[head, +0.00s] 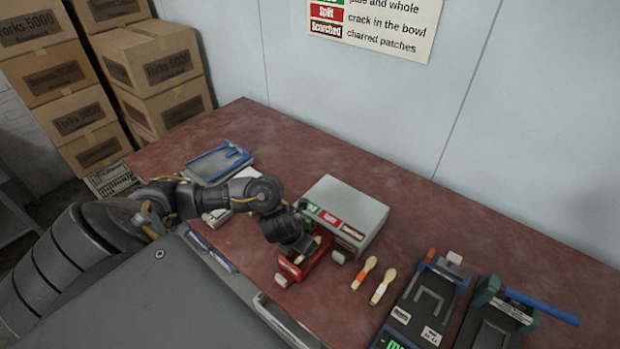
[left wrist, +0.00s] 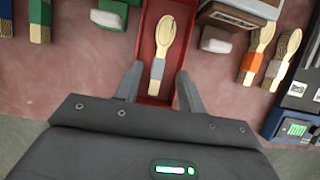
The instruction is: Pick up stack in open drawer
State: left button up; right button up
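The open red drawer (head: 290,270) juts from the front of the grey cabinet (head: 350,205), under my left arm. In the left wrist view the drawer (left wrist: 150,28) holds a wooden spoon stack (left wrist: 164,45) with a pale grey band. A dark crack line shows in its top bowl; how many spoons lie below is hidden. My left gripper (left wrist: 160,82) is open, its fingers on either side of the drawer's front end and the stack's handle end. I cannot tell whether they touch the drawer. In the head view the arm mostly hides the stack. My right gripper is not in view.
Right of the drawer lie spoon stacks with an orange band (head: 364,273) and a white band (head: 382,288). Dark devices (head: 425,305) stand farther right. A blue-rimmed tray (head: 218,162) lies at the back left. The table (head: 460,235) behind the devices is bare.

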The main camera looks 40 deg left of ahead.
aim_at(302, 259)
pick_arm(q)
jog(key=shift+f, duration=0.5)
jog(key=b+x, duration=0.1)
jog(key=x, duration=0.3)
jog(key=shift+f, duration=0.25)
grip_shut()
